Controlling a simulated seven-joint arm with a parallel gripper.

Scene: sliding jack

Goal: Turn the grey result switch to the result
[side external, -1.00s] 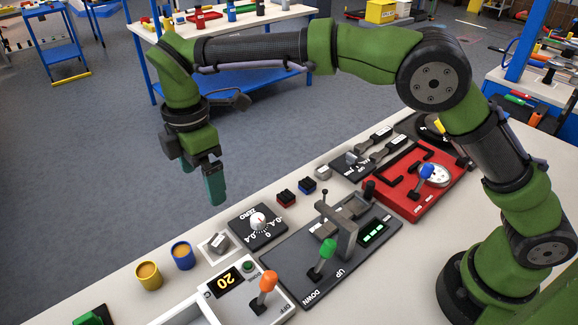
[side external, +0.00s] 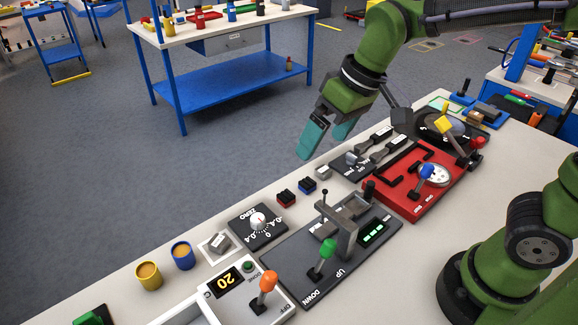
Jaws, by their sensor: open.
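My gripper (side external: 323,146) is open and empty, its teal fingers pointing down above the far edge of the bench, near a small dark panel (side external: 358,173). That panel carries grey switch-like parts (side external: 377,152) with white labels. A small grey block (side external: 323,172) with a white label sits left of it. Another grey knob-like part (side external: 218,242) is on a white plate at the front left. The labels are too small to read, so I cannot tell which grey part is the result switch. The gripper appears apart from all of them.
A dark panel with a grey upright jack (side external: 345,235) and green-knobbed lever (side external: 326,249) stands mid-bench. A red slotted panel (side external: 410,199) with a blue-knobbed lever lies right.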

